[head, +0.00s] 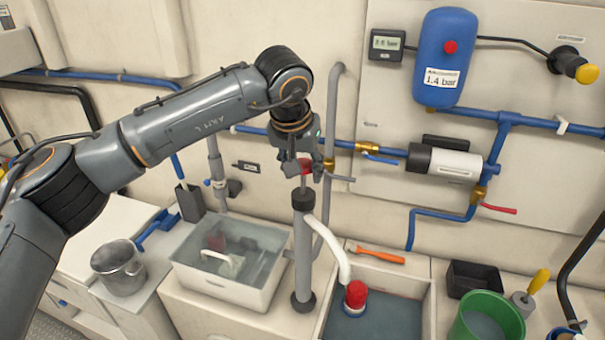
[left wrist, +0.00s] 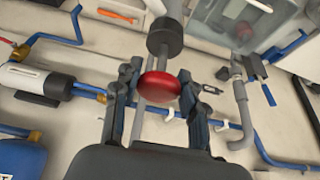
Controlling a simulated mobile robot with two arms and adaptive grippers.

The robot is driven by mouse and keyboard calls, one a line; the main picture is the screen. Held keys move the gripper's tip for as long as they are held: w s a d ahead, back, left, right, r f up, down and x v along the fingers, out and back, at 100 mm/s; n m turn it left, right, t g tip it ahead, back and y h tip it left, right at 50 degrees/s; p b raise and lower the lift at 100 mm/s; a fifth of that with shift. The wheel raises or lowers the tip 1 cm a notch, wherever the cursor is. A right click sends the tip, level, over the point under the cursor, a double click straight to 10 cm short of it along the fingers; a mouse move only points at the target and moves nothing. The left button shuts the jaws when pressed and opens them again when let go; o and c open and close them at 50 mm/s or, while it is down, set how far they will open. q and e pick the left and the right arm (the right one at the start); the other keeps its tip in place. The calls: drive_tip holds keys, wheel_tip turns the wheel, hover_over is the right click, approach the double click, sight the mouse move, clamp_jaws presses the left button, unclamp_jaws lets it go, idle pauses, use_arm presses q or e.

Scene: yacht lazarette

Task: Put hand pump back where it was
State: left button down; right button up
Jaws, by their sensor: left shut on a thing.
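The hand pump (head: 303,250) is a grey upright tube with a black collar, a thin rod, a red knob on top and a white curved spout. It stands upright between the white water basin and the sink, its black foot at the counter; I cannot tell whether the foot touches. My left gripper (head: 303,168) comes down from above and is shut on the pump's red knob. In the left wrist view the red knob (left wrist: 158,92) sits between the two fingers, with the black collar beyond it. My right gripper is not in view.
A white basin (head: 190,276) of water is left of the pump. The sink (head: 428,308), holding water and a red-capped thing (head: 355,296), is right. An orange-handled tool (head: 376,256) lies behind. A green bucket (head: 462,328) stands far right. Blue pipes (head: 395,150) line the wall.

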use_arm(q)
drive_tip(key=shift+f+p, duration=0.55)
drive_tip(key=shift+f, duration=0.55)
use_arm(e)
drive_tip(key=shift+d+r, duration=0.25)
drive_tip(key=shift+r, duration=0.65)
use_arm(q)
drive_tip(key=shift+f, duration=0.1)
drive_tip(key=shift+f, duration=0.1)
drive_tip(key=c, duration=0.8)
unclamp_jaws()
drive_tip(key=shift+f, duration=0.1)
drive_tip(key=shift+o, duration=0.2)
drive_tip(key=shift+s, duration=0.1)
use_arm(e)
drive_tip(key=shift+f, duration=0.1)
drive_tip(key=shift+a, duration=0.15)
